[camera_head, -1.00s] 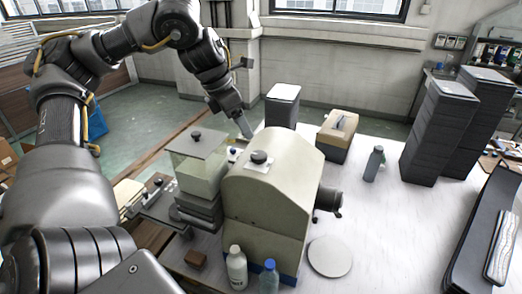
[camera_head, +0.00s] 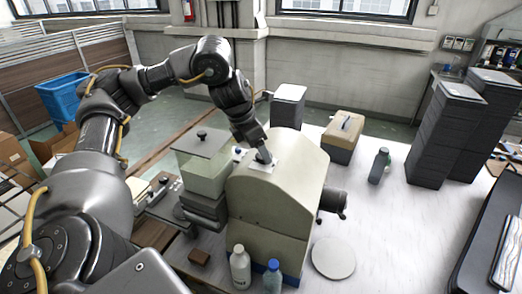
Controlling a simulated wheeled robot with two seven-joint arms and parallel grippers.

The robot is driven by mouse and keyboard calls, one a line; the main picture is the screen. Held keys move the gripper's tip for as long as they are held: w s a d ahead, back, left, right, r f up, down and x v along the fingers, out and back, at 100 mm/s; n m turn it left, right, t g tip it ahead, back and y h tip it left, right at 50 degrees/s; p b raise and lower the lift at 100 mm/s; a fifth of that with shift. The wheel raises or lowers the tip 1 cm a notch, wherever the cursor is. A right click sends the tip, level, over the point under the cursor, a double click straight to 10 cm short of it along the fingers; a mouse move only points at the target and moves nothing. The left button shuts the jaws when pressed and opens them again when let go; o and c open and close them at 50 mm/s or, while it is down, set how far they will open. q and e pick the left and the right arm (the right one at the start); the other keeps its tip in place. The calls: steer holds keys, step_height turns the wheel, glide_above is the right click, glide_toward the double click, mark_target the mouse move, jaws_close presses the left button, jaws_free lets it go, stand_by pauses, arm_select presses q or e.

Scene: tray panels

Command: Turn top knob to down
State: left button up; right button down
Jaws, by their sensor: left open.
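A beige machine housing (camera_head: 270,200) with a rounded top stands on the table at the centre. A pale plate (camera_head: 261,166) lies on its top, where the black top knob sits. My left gripper (camera_head: 264,157) points down at that knob from above and behind. The gripper and wrist largely hide the knob, so its pointing direction and any contact cannot be seen. The left gripper is open. My right gripper is not in view.
A clear box with a black-knobbed lid (camera_head: 203,142) stands just left of the housing. Two bottles (camera_head: 240,267) (camera_head: 272,278) stand in front. A round white disc (camera_head: 333,258) lies to the right.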

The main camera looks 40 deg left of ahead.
arm_select(q)
steer(key=shift+w+d+f, duration=0.1)
steer(key=shift+w+f, duration=0.15)
steer(key=shift+f, duration=0.35)
steer(key=shift+c, duration=0.4)
steer(key=c, duration=0.9)
